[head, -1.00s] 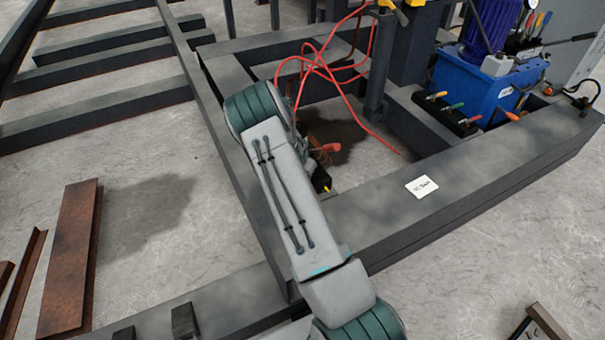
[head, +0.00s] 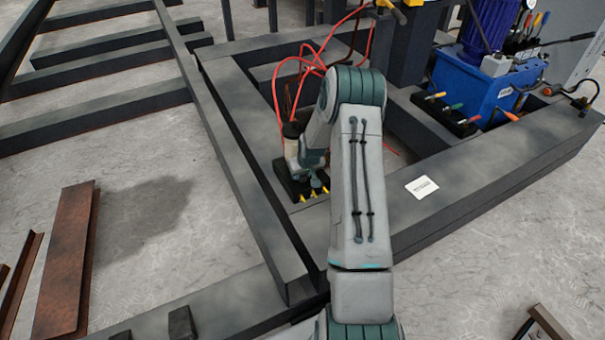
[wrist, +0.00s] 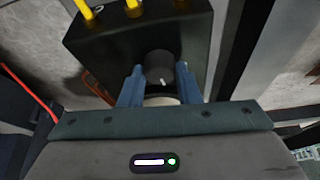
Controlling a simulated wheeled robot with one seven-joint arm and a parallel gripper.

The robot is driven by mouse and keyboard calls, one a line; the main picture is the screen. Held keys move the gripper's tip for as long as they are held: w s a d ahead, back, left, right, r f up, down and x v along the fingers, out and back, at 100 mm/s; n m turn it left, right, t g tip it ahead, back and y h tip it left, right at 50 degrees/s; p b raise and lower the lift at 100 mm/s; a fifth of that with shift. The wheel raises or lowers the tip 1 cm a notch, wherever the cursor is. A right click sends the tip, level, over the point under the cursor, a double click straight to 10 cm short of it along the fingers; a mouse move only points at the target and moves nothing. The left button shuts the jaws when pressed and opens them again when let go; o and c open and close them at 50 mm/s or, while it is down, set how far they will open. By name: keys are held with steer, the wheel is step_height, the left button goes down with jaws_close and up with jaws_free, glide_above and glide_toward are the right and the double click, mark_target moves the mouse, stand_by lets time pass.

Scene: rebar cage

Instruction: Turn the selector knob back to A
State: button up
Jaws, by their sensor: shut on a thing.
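The selector knob (wrist: 160,66) is a dark round cap with a short white mark, on a black box (wrist: 110,42) with yellow fittings in the wrist view. Its white mark points towards the bottom of the picture, slightly right. No letter A can be read. My gripper (wrist: 160,76) has its two blue fingers on either side of the knob and is shut on it. In the head view the black box (head: 286,187) sits inside the dark frame. My wrist is over it, and the knob and fingers are too small to make out there.
Red hoses (head: 277,95) loop close behind my wrist. Dark frame beams (head: 250,165) run left of the box and in front of it. A blue pump unit (head: 470,85) stands at the back right. A white label (head: 421,187) lies on the right beam.

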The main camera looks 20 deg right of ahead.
steer(key=shift+n, duration=0.5)
steer(key=shift+y, duration=0.3)
steer(key=o, duration=1)
steer(key=p+v, duration=0.4)
steer(key=v, duration=0.9)
steer(key=shift+s+d+r, duration=0.1)
steer(key=shift+r, duration=0.25)
steer(key=shift+c, duration=0.2)
